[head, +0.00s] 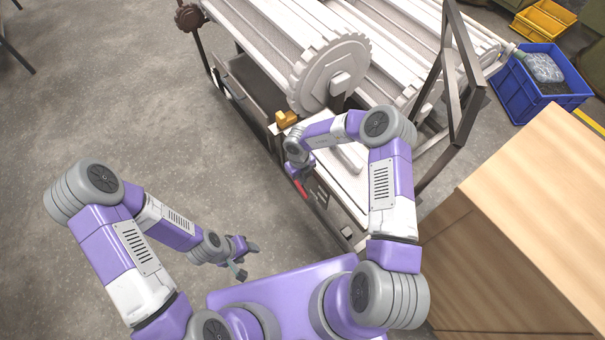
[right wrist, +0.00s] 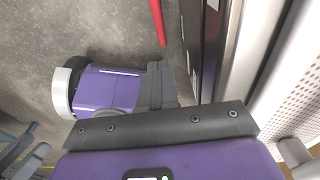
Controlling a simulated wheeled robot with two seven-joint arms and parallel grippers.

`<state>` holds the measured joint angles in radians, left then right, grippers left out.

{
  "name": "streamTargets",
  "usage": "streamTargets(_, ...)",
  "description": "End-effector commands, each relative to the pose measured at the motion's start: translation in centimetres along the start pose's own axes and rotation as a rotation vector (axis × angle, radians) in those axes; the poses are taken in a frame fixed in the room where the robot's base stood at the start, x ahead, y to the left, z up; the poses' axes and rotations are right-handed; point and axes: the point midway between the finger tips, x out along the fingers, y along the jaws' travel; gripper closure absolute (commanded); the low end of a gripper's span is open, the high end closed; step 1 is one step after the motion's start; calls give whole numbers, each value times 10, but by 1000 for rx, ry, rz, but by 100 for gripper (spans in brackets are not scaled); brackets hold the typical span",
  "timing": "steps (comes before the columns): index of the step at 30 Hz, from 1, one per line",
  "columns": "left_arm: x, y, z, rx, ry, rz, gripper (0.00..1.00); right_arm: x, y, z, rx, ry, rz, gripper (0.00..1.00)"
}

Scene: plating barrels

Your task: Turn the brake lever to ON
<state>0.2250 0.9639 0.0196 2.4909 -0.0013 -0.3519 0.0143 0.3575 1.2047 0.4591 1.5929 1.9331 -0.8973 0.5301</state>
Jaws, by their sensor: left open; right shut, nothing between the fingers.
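A red bar (head: 301,188), which looks like the brake lever, shows low at the front side of the white barrel machine (head: 345,185). My right gripper (head: 299,172) is shut and empty close beside it. In the right wrist view the red bar (right wrist: 157,20) runs down from the top edge, and its lower end lies just past the shut fingertips (right wrist: 159,66). I cannot tell whether they touch. The lever's pivot and any ON mark are not readable. My left gripper (head: 241,262) is open and empty over the floor, away from the machine.
White ribbed barrels with a toothed wheel (head: 329,73) lie on the machine. A yellow part (head: 287,119) sits on its near edge. A dark metal frame (head: 447,90) rises at the right. A wooden box (head: 540,190) and a blue crate (head: 545,105) stand right.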

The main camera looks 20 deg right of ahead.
Motion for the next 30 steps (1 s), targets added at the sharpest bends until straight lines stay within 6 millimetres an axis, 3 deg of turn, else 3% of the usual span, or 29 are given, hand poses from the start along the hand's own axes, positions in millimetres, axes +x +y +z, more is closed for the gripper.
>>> streamTargets(1,8,-3,0,0,0,0,48,17,0,0,2,3,0,100)
streamTargets(3,14,-5,0,0,0,0,48,31,-1,0,2,2,0,100)
streamTargets(9,28,-10,-1,0,0,0,48,60,-1,12,3,0,-1,100)
streamTargets(18,34,-12,-1,0,0,0,48,71,-1,21,2,-1,-1,100)
streamTargets(30,28,-10,-1,0,0,0,48,71,-8,15,18,1,0,100)
